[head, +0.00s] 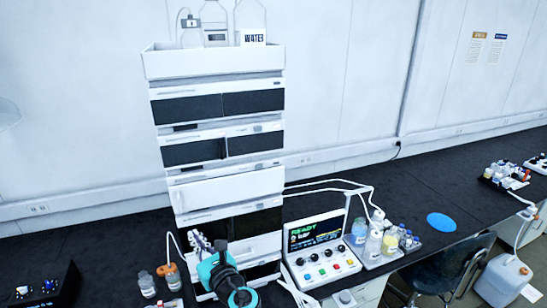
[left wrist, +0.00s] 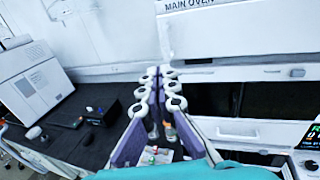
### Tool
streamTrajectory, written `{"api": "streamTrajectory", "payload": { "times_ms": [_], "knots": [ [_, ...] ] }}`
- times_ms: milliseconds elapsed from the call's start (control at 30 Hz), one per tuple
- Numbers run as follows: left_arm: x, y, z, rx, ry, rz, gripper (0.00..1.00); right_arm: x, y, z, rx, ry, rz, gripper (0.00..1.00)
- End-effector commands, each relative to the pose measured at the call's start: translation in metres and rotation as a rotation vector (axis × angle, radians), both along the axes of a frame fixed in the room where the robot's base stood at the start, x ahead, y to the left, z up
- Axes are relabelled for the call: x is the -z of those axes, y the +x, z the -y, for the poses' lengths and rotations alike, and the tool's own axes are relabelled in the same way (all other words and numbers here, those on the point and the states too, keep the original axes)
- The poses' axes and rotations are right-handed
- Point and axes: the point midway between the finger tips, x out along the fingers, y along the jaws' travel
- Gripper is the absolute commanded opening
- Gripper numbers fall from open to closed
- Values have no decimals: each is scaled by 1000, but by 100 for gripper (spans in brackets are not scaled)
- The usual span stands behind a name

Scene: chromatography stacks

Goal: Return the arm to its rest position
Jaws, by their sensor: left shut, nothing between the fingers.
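My left arm (head: 222,275), with teal and black links, rises from the bottom of the head view in front of the chromatography stack (head: 228,187). My left gripper (head: 197,238) is in front of the lower part of the stack. In the left wrist view its two purple fingers with white-ringed joints (left wrist: 158,75) lie close together, shut with nothing between them. A panel marked "MAIN OVEN" (left wrist: 215,30) stands beyond the fingertips; I cannot tell the exact gap. My right gripper is not in view.
A control box reading "READY" (head: 318,248) stands right of the stack, beside a tray of bottles (head: 378,262). Small bottles (head: 146,284) stand left of my arm. A blue disc (head: 441,222) lies on the dark bench (head: 420,190), which has free room around it.

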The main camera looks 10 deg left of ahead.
Motion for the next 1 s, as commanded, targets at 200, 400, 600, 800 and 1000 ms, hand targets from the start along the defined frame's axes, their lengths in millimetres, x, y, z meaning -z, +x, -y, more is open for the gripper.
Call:
{"api": "streamTrajectory", "payload": {
  "times_ms": [200, 400, 600, 800, 1000],
  "knots": [
    [78, -26, -5, -56, -437, 170, 0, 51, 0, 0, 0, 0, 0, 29],
    [200, -78, 25, -314, -1225, 503, 0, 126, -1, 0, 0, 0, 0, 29],
    [286, -128, 87, -753, -1882, 814, 0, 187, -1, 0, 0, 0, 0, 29],
    [315, -153, 131, -1107, -2201, 977, 0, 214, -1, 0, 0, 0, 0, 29],
    [315, -158, 141, -1199, -2261, 1011, 0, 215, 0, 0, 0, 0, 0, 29]
  ]
}}
